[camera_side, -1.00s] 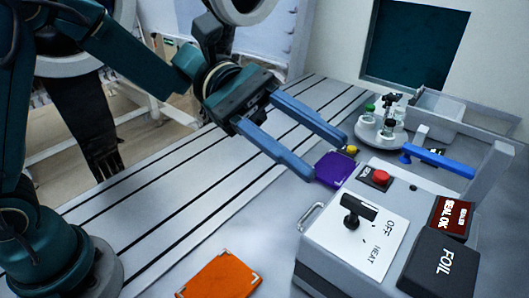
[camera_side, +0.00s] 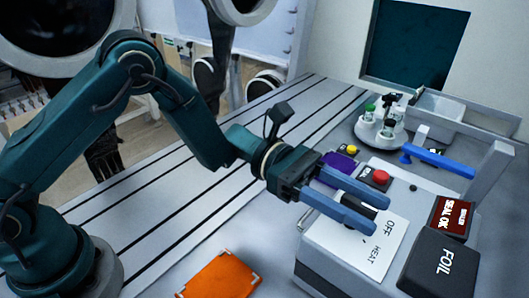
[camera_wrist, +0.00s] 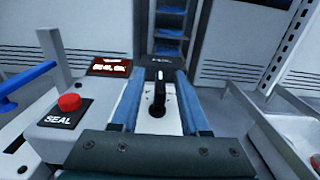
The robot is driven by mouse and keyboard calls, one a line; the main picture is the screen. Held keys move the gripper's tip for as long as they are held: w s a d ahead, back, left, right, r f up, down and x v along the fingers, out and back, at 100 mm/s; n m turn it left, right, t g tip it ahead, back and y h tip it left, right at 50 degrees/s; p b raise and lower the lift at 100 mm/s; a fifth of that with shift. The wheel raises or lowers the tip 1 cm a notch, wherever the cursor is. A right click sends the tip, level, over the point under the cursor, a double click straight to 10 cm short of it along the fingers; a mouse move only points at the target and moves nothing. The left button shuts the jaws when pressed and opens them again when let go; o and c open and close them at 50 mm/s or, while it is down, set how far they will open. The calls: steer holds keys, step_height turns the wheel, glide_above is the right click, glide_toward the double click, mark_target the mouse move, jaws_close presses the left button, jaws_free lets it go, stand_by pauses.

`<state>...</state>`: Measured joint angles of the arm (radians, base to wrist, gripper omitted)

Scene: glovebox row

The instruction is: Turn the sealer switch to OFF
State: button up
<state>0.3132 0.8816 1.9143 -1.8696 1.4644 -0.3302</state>
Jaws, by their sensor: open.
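The sealer switch is a black knob with a bar handle on a white plate (camera_side: 374,262) marked OFF and HEAT, on top of the grey sealer box. In the wrist view the black knob (camera_wrist: 158,98) stands between my two blue fingers, with a white mark at its far end. I cannot tell which label the mark points to. My gripper (camera_side: 380,215) is open over the plate, one finger on each side of the knob. In the side view the fingers hide much of the knob. Contact with it cannot be made out.
A red SEAL button (camera_side: 381,176), a SEAL OK panel (camera_side: 452,215) and a black FOIL block (camera_side: 440,266) are on the sealer. A blue lever (camera_side: 440,160) is behind. A purple pad (camera_side: 338,168) and an orange pad (camera_side: 221,277) lie on the bench.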

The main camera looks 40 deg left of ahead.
steer(key=shift+d, duration=0.15)
jaws_close()
steer(key=shift+n+t, duration=0.4)
steer(key=shift+t, duration=0.1)
steer(key=n+t+y, duration=0.1)
steer(key=n+t, duration=0.2)
steer(key=t, duration=0.1)
steer(key=shift+t, duration=0.4)
steer(key=shift+w+n+t+y, duration=0.1)
steer(key=shift+n+t+y, duration=0.5)
steer(key=shift+n+t, duration=0.65)
steer(key=shift+t, duration=0.45)
jaws_free()
